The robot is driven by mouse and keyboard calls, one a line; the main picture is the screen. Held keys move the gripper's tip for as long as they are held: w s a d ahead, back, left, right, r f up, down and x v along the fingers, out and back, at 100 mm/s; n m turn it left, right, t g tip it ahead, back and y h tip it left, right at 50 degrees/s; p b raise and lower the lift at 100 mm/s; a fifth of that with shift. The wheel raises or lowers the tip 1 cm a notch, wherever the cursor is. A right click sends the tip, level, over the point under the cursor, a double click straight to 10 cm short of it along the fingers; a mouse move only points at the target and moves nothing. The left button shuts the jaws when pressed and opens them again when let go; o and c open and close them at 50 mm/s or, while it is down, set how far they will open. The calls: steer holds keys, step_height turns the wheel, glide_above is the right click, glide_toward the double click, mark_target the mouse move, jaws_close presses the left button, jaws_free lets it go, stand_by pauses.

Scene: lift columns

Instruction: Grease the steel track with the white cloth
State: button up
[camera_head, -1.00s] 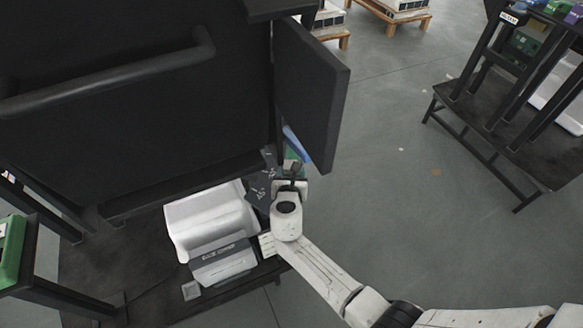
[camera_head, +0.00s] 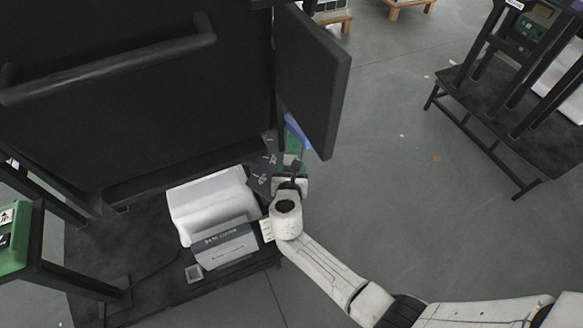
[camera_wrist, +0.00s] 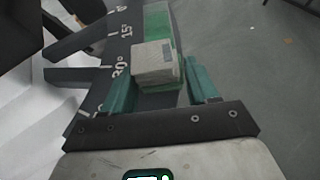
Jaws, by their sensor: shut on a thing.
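My gripper (camera_wrist: 160,85) is shut on a block with a green body and a pale grey face (camera_wrist: 155,62). Its teal fingers lie on both sides of the block. In the head view my gripper (camera_head: 290,176) is beside a dark plate with pale marks (camera_head: 263,166), below a black upright panel. In the wrist view this plate (camera_wrist: 115,72) carries angle marks such as 15° and 30°. A white, sheet-like thing (camera_head: 207,196) lies left of my gripper; I cannot tell whether it is the cloth. I cannot make out the steel track for certain.
The black panel (camera_head: 312,80) stands out above my gripper, with a blue strip (camera_head: 297,130) by its lower edge. A dark-labelled box (camera_head: 226,243) sits on the black platform (camera_head: 150,285). A black bench (camera_head: 540,140) stands at right.

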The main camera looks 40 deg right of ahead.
steer(key=shift+w+d+f+b, duration=0.25)
steer(key=shift+w+d+b, duration=0.5)
steer(key=shift+w+d, duration=0.9)
steer(key=shift+w+d+f+b, duration=0.2)
steer(key=shift+w+d+b, duration=0.55)
steer(key=shift+w+d, duration=0.8)
steer(key=shift+w, duration=0.1)
